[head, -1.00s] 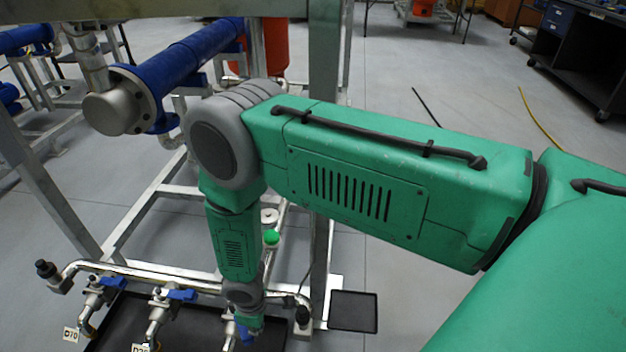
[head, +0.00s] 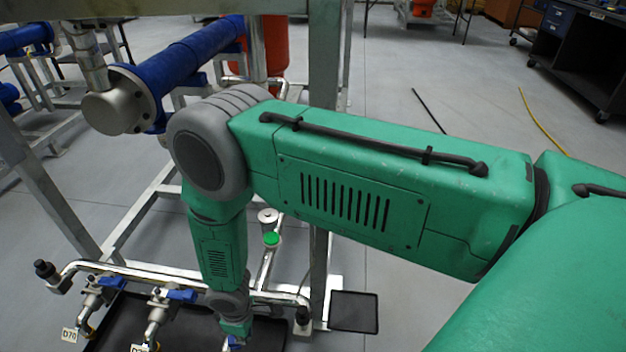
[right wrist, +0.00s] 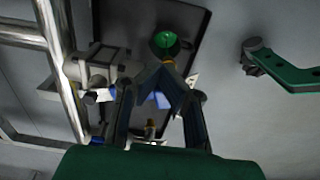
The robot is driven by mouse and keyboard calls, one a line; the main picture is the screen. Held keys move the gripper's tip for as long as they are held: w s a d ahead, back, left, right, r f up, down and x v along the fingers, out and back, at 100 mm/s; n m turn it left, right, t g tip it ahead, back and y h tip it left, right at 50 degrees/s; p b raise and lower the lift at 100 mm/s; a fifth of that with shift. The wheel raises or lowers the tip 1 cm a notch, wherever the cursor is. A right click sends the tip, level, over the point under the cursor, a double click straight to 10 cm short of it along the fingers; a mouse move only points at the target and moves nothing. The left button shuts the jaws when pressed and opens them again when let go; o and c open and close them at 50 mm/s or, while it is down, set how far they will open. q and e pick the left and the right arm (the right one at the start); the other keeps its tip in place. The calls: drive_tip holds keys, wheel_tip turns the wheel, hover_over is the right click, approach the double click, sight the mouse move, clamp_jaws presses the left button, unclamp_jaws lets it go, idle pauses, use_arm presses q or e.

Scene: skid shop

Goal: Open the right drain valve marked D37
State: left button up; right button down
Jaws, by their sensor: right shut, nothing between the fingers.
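A steel pipe (head: 150,271) carries drain valves with blue handles. The left valve (head: 102,288) has a tag reading D70. The middle valve (head: 163,303) has a tag cut off by the lower edge. A bit of blue at the right valve (head: 234,342) shows beside my right wrist, which hides most of it; no D37 tag is readable. In the right wrist view, my right gripper (right wrist: 165,66) is shut and empty, its fingers meeting near a green round piece. A blue handle (right wrist: 158,100) shows behind and between the fingers. My left gripper is not in view.
A black tray (head: 262,337) lies under the valves, and a smaller dark tray (head: 353,312) is on the floor to the right. A steel frame post (head: 322,180) stands close behind my right arm. A blue pipe (head: 190,55) runs above at upper left.

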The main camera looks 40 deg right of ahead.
drive_tip(key=shift+w+a, duration=0.15)
drive_tip(key=shift+a, duration=0.55)
drive_tip(key=shift+w+a+b, duration=0.25)
drive_tip(key=shift+a+b, duration=0.15)
drive_tip(key=shift+a, duration=0.15)
drive_tip(key=shift+s+d, duration=0.1)
wheel_tip(320, 180, up, 7)
drive_tip(key=p, duration=0.6)
drive_tip(key=shift+s+d+p, duration=0.3)
drive_tip(key=shift+s+p, duration=0.05)
drive_tip(key=shift+s, duration=0.05)
